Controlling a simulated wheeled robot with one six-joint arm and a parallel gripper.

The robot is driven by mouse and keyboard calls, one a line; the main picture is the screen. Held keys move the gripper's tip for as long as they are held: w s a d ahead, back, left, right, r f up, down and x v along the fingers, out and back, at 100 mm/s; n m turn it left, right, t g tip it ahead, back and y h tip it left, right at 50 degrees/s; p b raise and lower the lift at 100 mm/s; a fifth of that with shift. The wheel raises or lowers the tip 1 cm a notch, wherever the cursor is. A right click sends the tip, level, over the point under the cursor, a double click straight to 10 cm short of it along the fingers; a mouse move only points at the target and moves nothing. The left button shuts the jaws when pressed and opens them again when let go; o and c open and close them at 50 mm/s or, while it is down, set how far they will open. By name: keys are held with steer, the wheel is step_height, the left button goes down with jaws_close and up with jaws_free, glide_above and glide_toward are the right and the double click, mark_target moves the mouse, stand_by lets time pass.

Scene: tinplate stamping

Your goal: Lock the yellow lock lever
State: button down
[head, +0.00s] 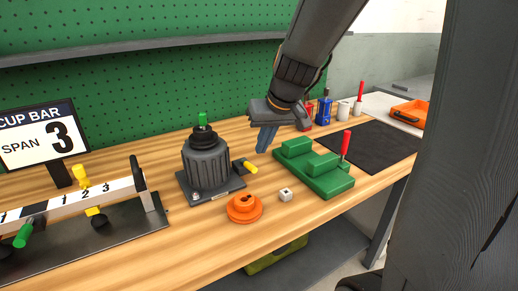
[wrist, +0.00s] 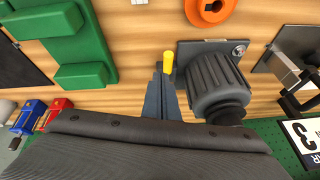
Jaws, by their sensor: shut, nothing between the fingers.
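A yellow lever (head: 245,166) sticks out from the right side of a dark ribbed grey housing (head: 206,163) on a square base plate. In the wrist view the yellow lever (wrist: 168,63) shows just beside my fingertips. My gripper (head: 263,148) is shut and empty, pointing down above the table, to the right of the housing and just behind the lever. In the wrist view my gripper (wrist: 158,72) overlaps the lever's edge; I cannot tell whether they touch. A green knob (head: 202,119) tops the housing. Another yellow handle (head: 81,177) is on the bar fixture at left.
An orange disc (head: 244,208) and a small white cube (head: 286,195) lie in front of the housing. A green block (head: 320,180) with a red handle (head: 346,143) stands to the right. The numbered bar fixture (head: 130,225) and a sign (head: 40,137) are at left.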

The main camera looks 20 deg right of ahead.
steer(key=s+d+r, duration=0.1)
steer(key=s+r, duration=0.2)
steer(key=s, duration=0.4)
steer(key=shift+d+r+b, duration=0.15)
steer(key=shift+d+b, duration=0.15)
steer(key=shift+b, duration=0.05)
